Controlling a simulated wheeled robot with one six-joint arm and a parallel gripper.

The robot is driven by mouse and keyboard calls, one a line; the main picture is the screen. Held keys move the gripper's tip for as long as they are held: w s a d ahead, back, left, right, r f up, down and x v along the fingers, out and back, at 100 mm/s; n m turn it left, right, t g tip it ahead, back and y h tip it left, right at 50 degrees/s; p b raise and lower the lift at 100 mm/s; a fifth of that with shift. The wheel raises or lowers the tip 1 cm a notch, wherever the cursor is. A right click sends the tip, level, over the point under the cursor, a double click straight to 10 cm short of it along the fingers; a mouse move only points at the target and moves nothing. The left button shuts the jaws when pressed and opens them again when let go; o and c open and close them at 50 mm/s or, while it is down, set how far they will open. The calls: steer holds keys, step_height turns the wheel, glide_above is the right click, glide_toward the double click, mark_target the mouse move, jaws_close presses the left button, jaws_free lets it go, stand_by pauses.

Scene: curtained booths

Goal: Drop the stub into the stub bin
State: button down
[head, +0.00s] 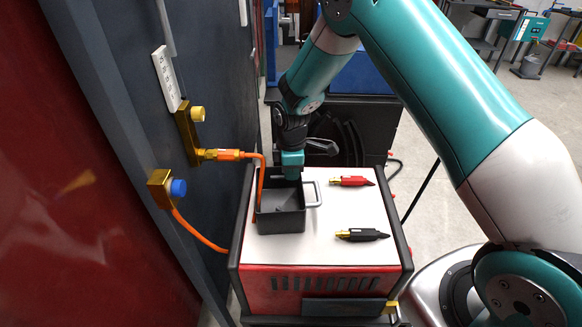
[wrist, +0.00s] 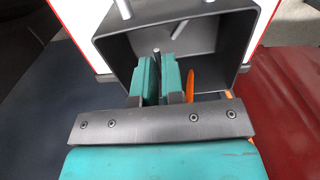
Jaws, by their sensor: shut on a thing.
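The stub bin (head: 281,221) is a dark grey open box on the white top of a red cart. It also fills the upper middle of the wrist view (wrist: 243,45). My gripper (head: 291,172) is at the bin's far side in the head view, pointing down over its opening. In the wrist view my gripper's teal fingers (wrist: 158,75) reach into the bin's mouth, nearly closed. A thin grey stub (wrist: 157,51) shows its end between the fingers; the rest of it is hidden. Another thin grey piece (wrist: 172,46) shows inside the bin.
A red clamp (head: 351,181) and a black clamp (head: 361,235) lie right of the bin on the cart top (head: 322,253). A metal handle (head: 314,192) is by the bin's right side. An orange cable (head: 262,178) runs close along the bin's left, from brass fittings on the wall.

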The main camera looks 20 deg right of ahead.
steer(key=shift+f+b, duration=0.3)
steer(key=shift+f, duration=0.5)
steer(key=c, duration=1.2)
jaws_free()
steer(key=shift+o, duration=0.2)
step_height(320, 180, up, 18)
steer(key=b, duration=0.2)
steer(key=shift+f, duration=0.25)
steer(key=shift+s, duration=0.1)
